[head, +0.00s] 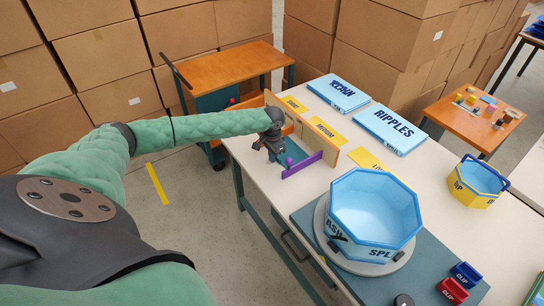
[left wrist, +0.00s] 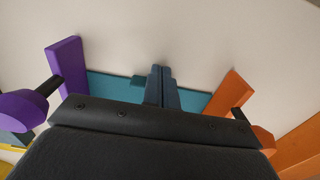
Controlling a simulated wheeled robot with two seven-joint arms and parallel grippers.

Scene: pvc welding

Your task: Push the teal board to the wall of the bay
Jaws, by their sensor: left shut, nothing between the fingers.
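The teal board (left wrist: 110,86) is a low strip lying across the left wrist view, between a purple upright piece (left wrist: 66,66) and an orange upright piece (left wrist: 230,92). My left gripper (left wrist: 160,86) is shut and empty, its dark fingers together in front of the board's middle. I cannot tell whether the fingertips touch the board. In the head view the left gripper (head: 271,150) is down inside the bay on the table, beside the purple wall (head: 302,165) and the wooden wall (head: 332,156). My arm and gripper hide much of the bay there. My right gripper is not in view.
A large blue octagonal tub (head: 372,215) stands on a round base in front. Blue panels (head: 338,92) (head: 393,128) and yellow labels lie behind the bay. A yellow bucket (head: 478,182) and red (head: 452,290) and blue (head: 466,273) clip boxes are to the right.

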